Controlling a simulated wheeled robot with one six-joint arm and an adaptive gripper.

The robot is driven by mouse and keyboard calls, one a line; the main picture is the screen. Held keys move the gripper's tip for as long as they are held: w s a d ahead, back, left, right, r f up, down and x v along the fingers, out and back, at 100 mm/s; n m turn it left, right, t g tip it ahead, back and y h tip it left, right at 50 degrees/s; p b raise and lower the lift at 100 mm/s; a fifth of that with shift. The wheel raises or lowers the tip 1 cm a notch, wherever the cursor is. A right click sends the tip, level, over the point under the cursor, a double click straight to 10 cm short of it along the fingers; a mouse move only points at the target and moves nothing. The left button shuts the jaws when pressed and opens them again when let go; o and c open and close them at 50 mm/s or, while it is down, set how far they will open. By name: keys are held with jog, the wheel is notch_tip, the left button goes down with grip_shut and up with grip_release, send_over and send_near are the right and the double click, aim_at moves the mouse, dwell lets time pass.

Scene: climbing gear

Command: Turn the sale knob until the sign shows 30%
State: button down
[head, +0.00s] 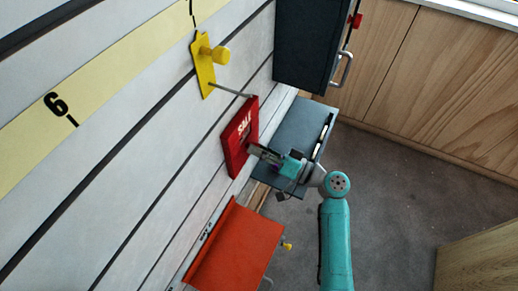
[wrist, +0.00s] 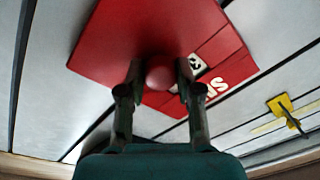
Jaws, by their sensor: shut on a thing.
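The red sale sign (head: 240,138) is fixed on the slatted wall with "SALE" in white letters. The full number cannot be read. The round red knob (wrist: 159,72) stands out from the sign's face. My gripper (wrist: 157,82) is shut on the knob, with one finger on each side of it. In the head view my gripper (head: 255,151) reaches the sign's lower part and hides the knob.
A yellow plate with a yellow knob (head: 219,55) is on the wall above the sign. A dark cabinet (head: 310,45) with a handle and a dark shelf (head: 300,125) are to the right. An orange panel (head: 235,250) is below. Grey floor (head: 400,200) is open at right.

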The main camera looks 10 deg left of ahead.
dwell(0.4)
jog(key=c, duration=0.8)
grip_release()
jog(key=v, duration=1.2)
